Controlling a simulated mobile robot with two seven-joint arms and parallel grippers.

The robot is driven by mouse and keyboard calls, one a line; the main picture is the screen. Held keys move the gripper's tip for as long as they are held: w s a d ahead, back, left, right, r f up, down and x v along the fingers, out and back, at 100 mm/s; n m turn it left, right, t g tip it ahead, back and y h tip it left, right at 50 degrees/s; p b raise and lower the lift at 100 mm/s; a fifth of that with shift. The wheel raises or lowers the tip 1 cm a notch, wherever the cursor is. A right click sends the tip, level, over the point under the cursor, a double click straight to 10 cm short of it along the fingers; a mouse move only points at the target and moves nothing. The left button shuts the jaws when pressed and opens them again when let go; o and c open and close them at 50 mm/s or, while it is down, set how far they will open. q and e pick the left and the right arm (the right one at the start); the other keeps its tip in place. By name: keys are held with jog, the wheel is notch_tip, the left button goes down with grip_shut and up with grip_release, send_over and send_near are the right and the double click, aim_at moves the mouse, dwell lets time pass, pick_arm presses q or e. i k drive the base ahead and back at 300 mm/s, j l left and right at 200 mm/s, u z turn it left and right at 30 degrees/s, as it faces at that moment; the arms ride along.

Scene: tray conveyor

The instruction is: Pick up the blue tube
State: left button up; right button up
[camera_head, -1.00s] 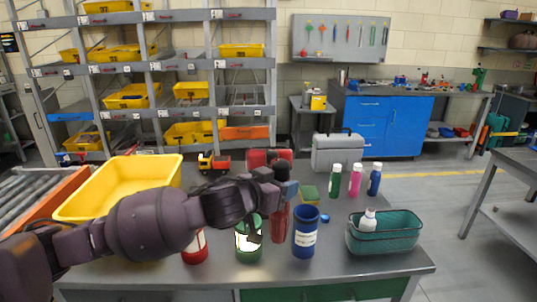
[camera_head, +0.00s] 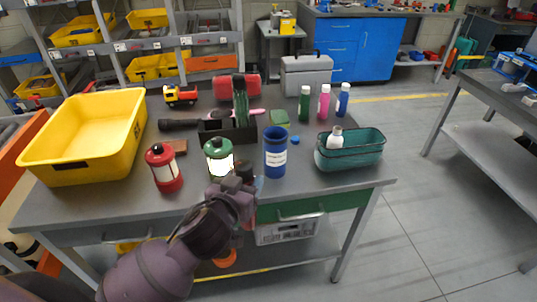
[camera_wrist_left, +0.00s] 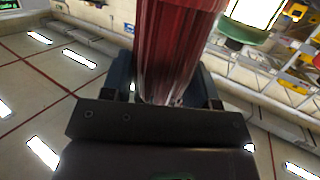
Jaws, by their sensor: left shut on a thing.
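A wide blue cylinder (camera_head: 276,160) with a white label stands upright near the table's front edge. A slimmer blue bottle (camera_head: 342,102) with a pale cap stands at the back right; I cannot tell which is the blue tube. My left gripper (camera_head: 245,172) is at the table's front edge, just left of the wide blue cylinder. In the left wrist view it is shut on a red, shiny, round-sided thing (camera_wrist_left: 172,50), whose far end is out of frame. My right gripper is not in view.
A green lantern (camera_head: 218,160) and a red lantern (camera_head: 164,168) stand left of my gripper. A yellow bin (camera_head: 75,165) is at the left, a teal basket (camera_head: 350,158) with a white bottle at the right. Green (camera_head: 305,104) and pink (camera_head: 324,102) bottles stand behind.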

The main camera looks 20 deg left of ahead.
aim_at(275, 153)
jog(key=l+u, duration=0.6)
jog(key=i+l+u, duration=0.2)
jog(key=i+u, duration=0.2)
